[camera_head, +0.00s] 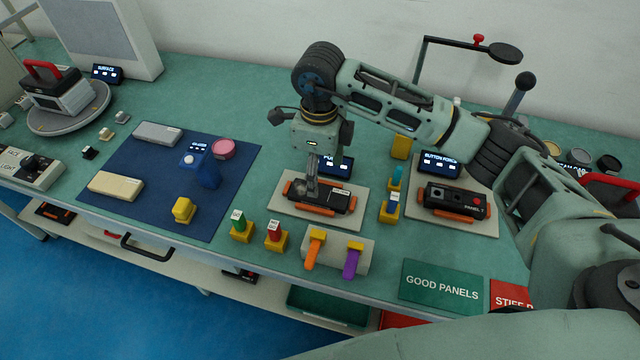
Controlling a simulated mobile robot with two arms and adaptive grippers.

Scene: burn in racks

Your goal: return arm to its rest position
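My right arm reaches in from the right and bends down over the bench. My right gripper (312,187) points down at the left part of a black panel (335,201). Its fingers look closed together in a narrow column, with no object seen between them. I cannot tell whether the tips touch the panel. The panel lies in orange clamps on a pale plate (290,211). My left gripper is not in view.
A second black panel (455,200) lies at the right, near the button force display (440,163). Yellow blocks and a holder with orange and purple handles (352,262) stand in front. A blue mat (150,206) lies left. A black lamp-like stand (420,60) rises behind my arm.

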